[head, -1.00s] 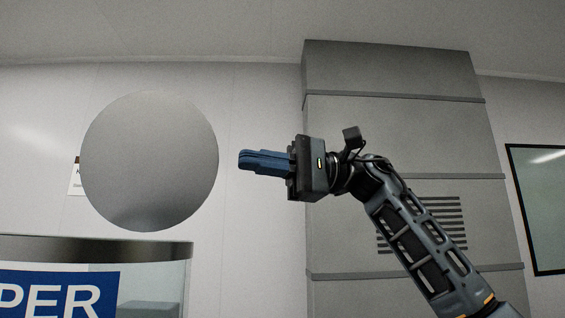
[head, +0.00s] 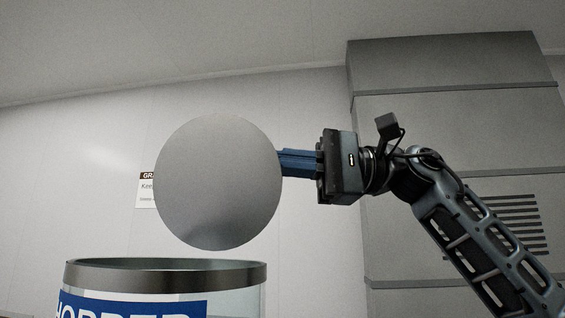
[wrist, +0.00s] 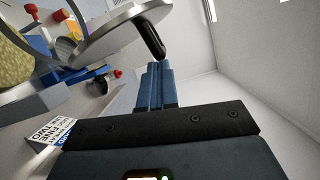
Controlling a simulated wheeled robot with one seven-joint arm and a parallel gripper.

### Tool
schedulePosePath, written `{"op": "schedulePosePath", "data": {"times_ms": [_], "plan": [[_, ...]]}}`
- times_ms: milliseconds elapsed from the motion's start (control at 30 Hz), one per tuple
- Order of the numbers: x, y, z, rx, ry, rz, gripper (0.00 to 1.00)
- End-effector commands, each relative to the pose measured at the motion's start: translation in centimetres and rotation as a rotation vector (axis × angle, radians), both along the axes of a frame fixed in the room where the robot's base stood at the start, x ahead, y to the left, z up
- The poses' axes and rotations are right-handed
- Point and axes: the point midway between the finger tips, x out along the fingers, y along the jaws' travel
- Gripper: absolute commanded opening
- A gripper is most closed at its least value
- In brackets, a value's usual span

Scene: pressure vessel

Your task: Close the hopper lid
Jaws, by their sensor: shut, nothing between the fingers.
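The hopper lid (head: 218,182) is a round grey disc standing up, open, above the hopper (head: 165,276), a clear cylinder with a metal rim and a blue label. My gripper (head: 284,163) has blue fingers, shut and empty, pointing left at the lid's right edge. The fingertips look hidden behind that edge in the head view. In the wrist view, the lid (wrist: 118,32) shows edge-on with a black knob or handle (wrist: 151,38) just beyond my fingertips (wrist: 158,66). I cannot tell whether they touch it.
A large grey cabinet (head: 450,120) with a vent stands behind my arm at the right. A sign (head: 146,190) hangs on the back wall, partly behind the lid. The wrist view shows blue and yellowish items and red knobs (wrist: 31,9) at the left.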

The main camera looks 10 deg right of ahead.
Motion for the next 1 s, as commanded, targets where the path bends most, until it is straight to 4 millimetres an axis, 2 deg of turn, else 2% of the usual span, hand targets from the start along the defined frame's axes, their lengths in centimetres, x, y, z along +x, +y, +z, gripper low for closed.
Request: {"op": "schedulePosePath", "data": {"times_ms": [667, 1000], "plan": [[-1.5, 0.6, 0.4, -0.047, -0.116, 0.002, 0.00], [-3.9, 1.6, 0.4, -0.125, -0.302, 0.002, 0.00]]}}
